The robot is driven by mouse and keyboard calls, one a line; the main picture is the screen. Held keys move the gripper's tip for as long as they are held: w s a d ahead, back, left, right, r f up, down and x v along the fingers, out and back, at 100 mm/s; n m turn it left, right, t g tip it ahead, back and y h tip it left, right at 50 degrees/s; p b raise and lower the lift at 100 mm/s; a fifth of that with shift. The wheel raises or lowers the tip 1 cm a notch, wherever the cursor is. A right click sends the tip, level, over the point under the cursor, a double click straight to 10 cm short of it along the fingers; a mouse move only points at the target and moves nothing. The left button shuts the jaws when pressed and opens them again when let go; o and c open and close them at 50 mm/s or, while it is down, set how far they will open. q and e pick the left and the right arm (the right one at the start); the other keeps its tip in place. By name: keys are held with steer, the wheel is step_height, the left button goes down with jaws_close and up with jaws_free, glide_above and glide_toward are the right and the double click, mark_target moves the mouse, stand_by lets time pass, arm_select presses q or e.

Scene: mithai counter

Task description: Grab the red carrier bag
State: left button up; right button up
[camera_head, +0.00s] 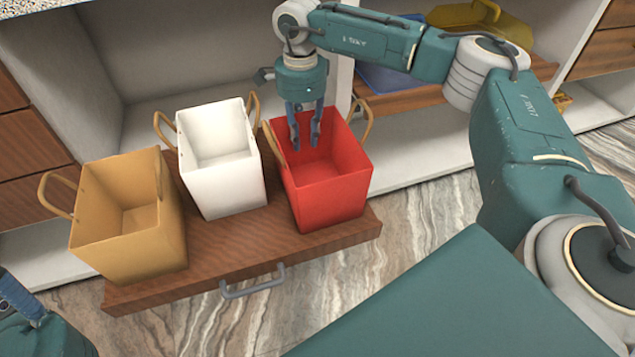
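The red carrier bag (333,195) stands upright and open-topped at the right end of a pulled-out wooden drawer. It has a tan handle on its left side and another on its right. My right gripper (305,142) points down over the bag's mouth, nearer its left handle. Its two blue fingers are apart with a gap between them, and I see nothing held. Whether a finger touches the handle or rim cannot be told. My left gripper (20,300) shows only in part at the lower left edge, and its fingertips are not clear.
A white bag (225,185) stands close left of the red one, and a tan bag (130,255) stands at the drawer's left end. The drawer (240,262) has a grey front handle (252,283). Blue and yellow bags sit on a shelf behind my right arm.

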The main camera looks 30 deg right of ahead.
steer(key=shift+r, duration=0.1)
jaws_close()
steer(key=shift+r, duration=0.15)
